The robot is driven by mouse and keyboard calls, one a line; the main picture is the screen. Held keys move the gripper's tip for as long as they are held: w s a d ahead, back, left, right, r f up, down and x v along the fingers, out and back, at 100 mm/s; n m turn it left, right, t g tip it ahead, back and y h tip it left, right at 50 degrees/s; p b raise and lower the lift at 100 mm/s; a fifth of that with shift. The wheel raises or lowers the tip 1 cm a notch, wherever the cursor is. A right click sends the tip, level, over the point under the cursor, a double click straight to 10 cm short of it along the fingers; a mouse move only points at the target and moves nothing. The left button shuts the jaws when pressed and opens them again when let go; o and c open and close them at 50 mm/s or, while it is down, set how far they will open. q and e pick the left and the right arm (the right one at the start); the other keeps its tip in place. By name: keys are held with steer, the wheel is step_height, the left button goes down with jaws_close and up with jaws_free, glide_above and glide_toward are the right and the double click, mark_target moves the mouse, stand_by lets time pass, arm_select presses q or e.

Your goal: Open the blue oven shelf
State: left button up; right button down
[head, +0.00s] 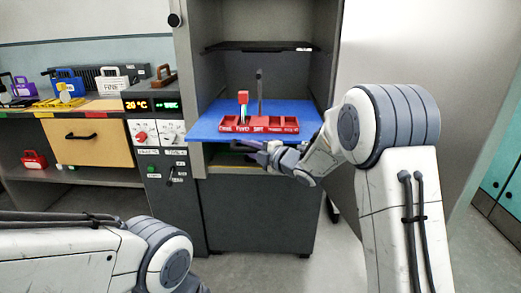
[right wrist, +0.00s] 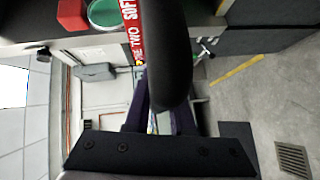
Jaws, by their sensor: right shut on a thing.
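The blue oven shelf (head: 207,127) juts out from the front of the tall grey oven cabinet (head: 197,60). A red tray with compartments (head: 258,124) sits on the shelf near its front edge. My right gripper (head: 262,148) is at the shelf's front edge, just below the tray, shut on the shelf's handle. The arm hides most of the handle in the head view. In the right wrist view, a thick dark bar (right wrist: 165,50) covers the view in front of the purple fingers. My left gripper is not in view; only my left arm shows at lower left.
A dark shelf (head: 262,46) is higher in the cabinet. A red-topped piece (head: 243,97) and a dark upright rod (head: 260,88) rise at the tray. The floor in front of the cabinet is partly clear.

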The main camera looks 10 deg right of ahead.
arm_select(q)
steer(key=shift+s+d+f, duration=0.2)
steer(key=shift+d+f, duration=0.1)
arm_select(e)
steer(key=shift+s+f, duration=0.1)
steer(key=shift+s, duration=0.55)
steer(key=c, duration=0.8)
jaws_free()
steer(key=shift+o, duration=0.2)
steer(key=shift+a, duration=0.1)
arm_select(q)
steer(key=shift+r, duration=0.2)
arm_select(e)
steer(key=v, duration=1)
steer(key=shift+s, duration=0.2)
